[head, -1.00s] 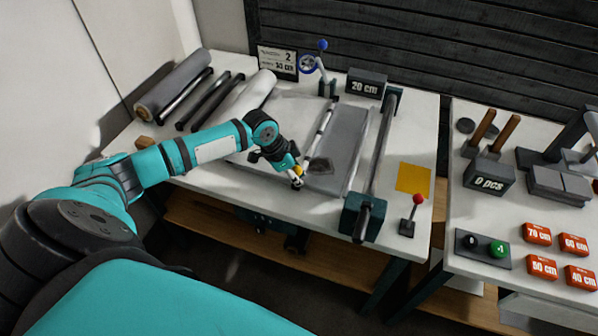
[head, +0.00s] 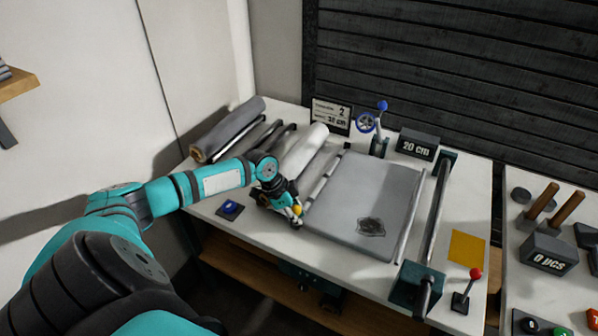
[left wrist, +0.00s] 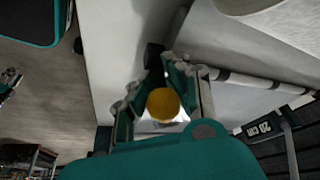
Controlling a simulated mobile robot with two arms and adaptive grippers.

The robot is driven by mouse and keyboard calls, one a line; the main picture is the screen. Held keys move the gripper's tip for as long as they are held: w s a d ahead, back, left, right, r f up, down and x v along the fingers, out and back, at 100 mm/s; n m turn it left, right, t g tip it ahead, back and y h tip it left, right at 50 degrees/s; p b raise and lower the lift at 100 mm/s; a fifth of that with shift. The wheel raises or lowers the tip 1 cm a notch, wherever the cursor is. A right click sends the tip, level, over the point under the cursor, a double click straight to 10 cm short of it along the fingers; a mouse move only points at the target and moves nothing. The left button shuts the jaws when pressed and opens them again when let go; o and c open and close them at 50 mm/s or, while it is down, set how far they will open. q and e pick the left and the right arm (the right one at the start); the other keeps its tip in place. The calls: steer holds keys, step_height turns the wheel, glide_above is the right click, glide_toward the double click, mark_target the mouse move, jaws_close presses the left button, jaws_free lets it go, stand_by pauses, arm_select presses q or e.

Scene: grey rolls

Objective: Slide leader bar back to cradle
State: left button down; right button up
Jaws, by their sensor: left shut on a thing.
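The leader bar (head: 325,173) is a thin pale bar with dark bands, lying across the table at the left edge of the grey sheet (head: 370,195). It is a short way right of the white roll (head: 305,150). My left gripper (head: 297,212) is shut on the yellow knob at the bar's near end. In the left wrist view the yellow knob (left wrist: 163,104) sits between both fingers, and the banded bar (left wrist: 255,82) runs off to the right. The cradle cannot be clearly told apart. My right gripper is not in view.
A blue button (head: 230,208) is on the table left of my left gripper. A dark roller (head: 437,210) with end blocks stands right of the sheet. A red-knobbed lever (head: 467,288) and a yellow square (head: 467,247) lie beyond it. A blue-knobbed lever (head: 381,125) stands behind.

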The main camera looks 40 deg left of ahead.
arm_select(q)
steer(key=c, duration=1.5)
jaws_free()
steer(key=o, duration=0.4)
steer(key=shift+w, duration=0.1)
steer(key=v, duration=1.2)
